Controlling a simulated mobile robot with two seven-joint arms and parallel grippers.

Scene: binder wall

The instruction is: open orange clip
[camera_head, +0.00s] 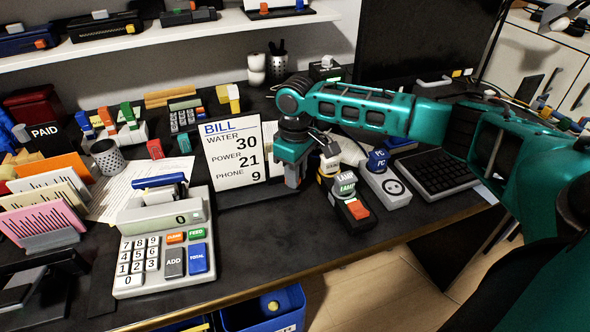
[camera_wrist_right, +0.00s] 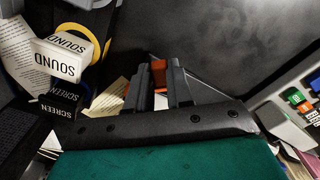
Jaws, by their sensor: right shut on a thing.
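My right gripper (camera_head: 293,178) points down just beside the right edge of the white bill sheet (camera_head: 233,155). In the right wrist view its two grey fingers (camera_wrist_right: 158,84) are closed on the orange clip (camera_wrist_right: 158,70), whose orange part shows between the fingertips. Most of the clip is hidden by the fingers, so I cannot tell whether its jaws are apart. In the head view the gripper covers the clip. My left gripper is not in view.
A calculator (camera_head: 165,250) stands to the left. Labelled plugs on a black switch block (camera_head: 352,212) and a grey power strip (camera_head: 388,189) are close at the right. A keyboard (camera_head: 437,174) lies farther right. The front of the desk (camera_head: 290,245) is clear.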

